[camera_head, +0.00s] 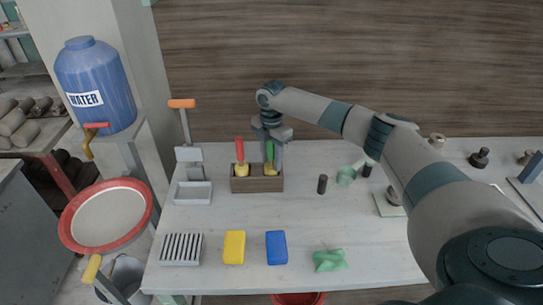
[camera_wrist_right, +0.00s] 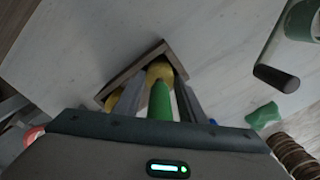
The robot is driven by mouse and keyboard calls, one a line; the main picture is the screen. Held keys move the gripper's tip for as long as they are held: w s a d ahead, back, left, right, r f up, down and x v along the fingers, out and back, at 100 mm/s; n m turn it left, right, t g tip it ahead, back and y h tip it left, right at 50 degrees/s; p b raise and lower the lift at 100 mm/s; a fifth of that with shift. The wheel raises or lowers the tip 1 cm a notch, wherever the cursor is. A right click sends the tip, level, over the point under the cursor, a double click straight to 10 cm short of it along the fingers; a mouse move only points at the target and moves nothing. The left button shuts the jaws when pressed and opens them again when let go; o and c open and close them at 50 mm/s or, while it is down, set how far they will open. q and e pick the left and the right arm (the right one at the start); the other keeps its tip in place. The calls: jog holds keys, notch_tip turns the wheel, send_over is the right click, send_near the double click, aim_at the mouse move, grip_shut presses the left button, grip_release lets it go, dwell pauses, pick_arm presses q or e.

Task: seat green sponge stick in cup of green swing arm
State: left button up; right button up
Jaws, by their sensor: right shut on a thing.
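The green sponge stick (camera_head: 270,152) stands in the right part of a small wooden box (camera_head: 256,185). Its green handle (camera_wrist_right: 160,101) and yellow sponge end (camera_wrist_right: 159,71) show in the right wrist view. My right gripper (camera_head: 272,158) reaches down from above and is shut on the green handle; its two fingers (camera_wrist_right: 158,98) flank it in the wrist view. A pale green cup-like part (camera_head: 346,176), apparently of the green swing arm, is on the table to the right of the box. A green part (camera_wrist_right: 302,20) also shows at the wrist view's upper right. My left gripper is not in view.
A red-handled sponge stick (camera_head: 239,151) stands in the box's left part. A dark upright cylinder (camera_head: 322,185) stands between box and green cup. In front lie a slatted tray (camera_head: 181,249), yellow block (camera_head: 234,247), blue block (camera_head: 276,247) and green lump (camera_head: 329,260). The table's middle is clear.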

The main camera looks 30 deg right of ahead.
aim_at(273, 149)
jog(key=shift+f, duration=0.1)
jog(key=o, duration=1)
jog(key=shift+o, duration=0.2)
jog(key=shift+f, duration=0.1)
jog(key=shift+f+b, duration=0.15)
jog(key=shift+b, duration=0.5)
jog(key=shift+r, duration=0.3)
jog(key=r+b, duration=0.1)
jog(key=r, duration=0.1)
jog(key=r+b, duration=0.2)
jog(key=shift+d, duration=0.4)
notch_tip(273, 149, up, 13)
jog(key=b, duration=0.3)
jog(key=shift+d, duration=0.1)
